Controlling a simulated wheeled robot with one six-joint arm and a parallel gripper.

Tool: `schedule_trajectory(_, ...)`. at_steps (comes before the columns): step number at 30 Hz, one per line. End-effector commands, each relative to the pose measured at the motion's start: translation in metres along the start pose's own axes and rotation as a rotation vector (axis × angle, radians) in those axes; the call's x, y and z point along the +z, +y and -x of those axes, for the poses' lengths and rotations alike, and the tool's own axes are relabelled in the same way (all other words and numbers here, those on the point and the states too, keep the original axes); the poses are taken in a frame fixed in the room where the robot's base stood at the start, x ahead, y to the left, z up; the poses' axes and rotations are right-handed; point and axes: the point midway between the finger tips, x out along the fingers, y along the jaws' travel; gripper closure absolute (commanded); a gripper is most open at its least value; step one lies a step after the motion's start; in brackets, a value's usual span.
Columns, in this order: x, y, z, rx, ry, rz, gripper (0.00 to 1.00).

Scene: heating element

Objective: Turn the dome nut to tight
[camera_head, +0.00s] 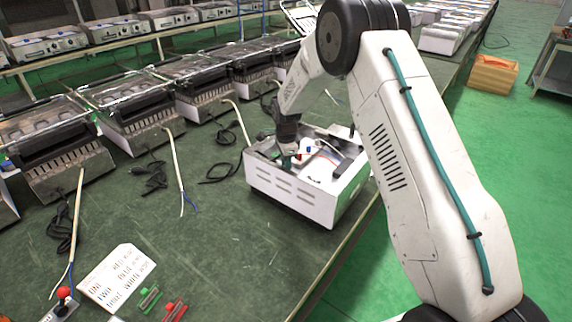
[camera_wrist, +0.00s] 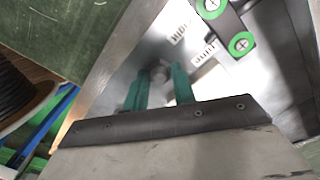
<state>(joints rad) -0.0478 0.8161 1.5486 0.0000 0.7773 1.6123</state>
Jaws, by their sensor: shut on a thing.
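My gripper (camera_wrist: 160,74) reaches down into an open white metal housing (camera_head: 292,204) on the green table. In the wrist view its two teal fingers stand on either side of a small grey dome nut (camera_wrist: 159,70), and they are shut on it. The nut sits against the shiny metal inside of the housing. In the head view my gripper (camera_head: 288,157) shows over the left part of the housing. The nut cannot be made out there. How tight the nut is does not show.
A dark bar with green-ringed screws (camera_wrist: 240,43) lies right of the fingers. Several grill units (camera_head: 130,110) with loose cables line the table's far side. A white sign (camera_head: 117,277), green pieces (camera_head: 149,298) and red pieces (camera_head: 173,309) lie at the near left.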

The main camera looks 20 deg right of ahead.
Motion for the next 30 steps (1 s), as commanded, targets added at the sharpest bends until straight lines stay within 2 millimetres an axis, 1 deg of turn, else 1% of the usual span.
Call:
schedule_trajectory(7, 0.0, -0.002, 0.002, -0.005, 0.0, 0.001, 0.97)
schedule_trajectory(8, 0.0, -0.002, 0.002, -0.005, 0.0, 0.001, 0.71)
schedule_trajectory(9, 0.0, -0.002, 0.002, -0.005, 0.0, 0.001, 0.6)
schedule_trajectory(10, 0.0, -0.002, 0.002, -0.005, 0.0, 0.001, 0.52)
schedule_trajectory(17, 0.0, -0.001, 0.001, -0.002, 0.0, 0.001, 0.52)
schedule_trajectory(20, 0.0, -0.001, 0.004, -0.003, 0.0, 0.001, 0.52)
schedule_trajectory(23, 0.0, -0.001, 0.015, -0.004, 0.0, 0.001, 0.52)
schedule_trajectory(30, 0.0, -0.001, 0.056, -0.005, 0.0, 0.001, 0.52)
